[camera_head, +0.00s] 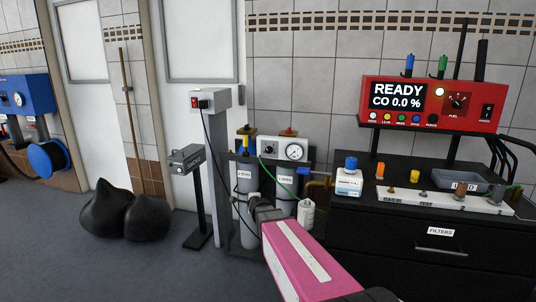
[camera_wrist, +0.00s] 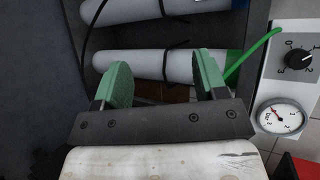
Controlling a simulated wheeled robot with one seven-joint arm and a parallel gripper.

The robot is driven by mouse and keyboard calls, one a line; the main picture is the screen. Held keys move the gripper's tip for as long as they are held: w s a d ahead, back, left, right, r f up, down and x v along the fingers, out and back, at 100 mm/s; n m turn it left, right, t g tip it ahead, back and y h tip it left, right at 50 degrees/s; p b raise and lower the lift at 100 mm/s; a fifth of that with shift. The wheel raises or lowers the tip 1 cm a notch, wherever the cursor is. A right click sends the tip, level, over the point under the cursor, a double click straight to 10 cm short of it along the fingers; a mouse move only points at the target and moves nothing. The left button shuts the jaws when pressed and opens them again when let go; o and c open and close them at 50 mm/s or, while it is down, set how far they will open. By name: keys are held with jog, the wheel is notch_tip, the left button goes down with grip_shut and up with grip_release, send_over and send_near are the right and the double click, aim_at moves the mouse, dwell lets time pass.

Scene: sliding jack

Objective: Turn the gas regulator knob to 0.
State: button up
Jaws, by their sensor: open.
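The gas regulator is a white panel (camera_head: 284,160) above two grey gas cylinders in the head view. Its dark knob (camera_head: 268,147) sits left of a round gauge (camera_head: 296,152). In the wrist view, turned on its side, the knob (camera_wrist: 299,60) shows at the right edge with a scale from 0 to 3. Its white mark appears to point near 1. The gauge (camera_wrist: 281,116) has a red needle. My gripper (camera_head: 262,205) is below the panel, in front of the cylinders. Its green pads (camera_wrist: 163,72) are open and empty, apart from the knob.
The cylinders (camera_wrist: 165,65) stand in a dark rack beyond my fingers. A green hose (camera_head: 281,174) runs down from the panel. A grey post (camera_head: 222,170) stands left. A black cabinet (camera_head: 425,232) with a white bottle (camera_head: 349,181) and a red analyser (camera_head: 430,104) is at right.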

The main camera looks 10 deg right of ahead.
jog(key=w+d+r+m+t+h, duration=0.3)
jog(key=w+d+r+m+t, duration=0.15)
jog(key=w+r+m, duration=0.45)
jog(key=m+t+h, duration=0.2)
jog(key=m+h, duration=0.6)
jog(key=m, duration=0.5)
send_near(268, 151)
jog(key=x, duration=0.9)
jog(key=shift+d+r, duration=0.1)
jog(key=c, duration=0.9)
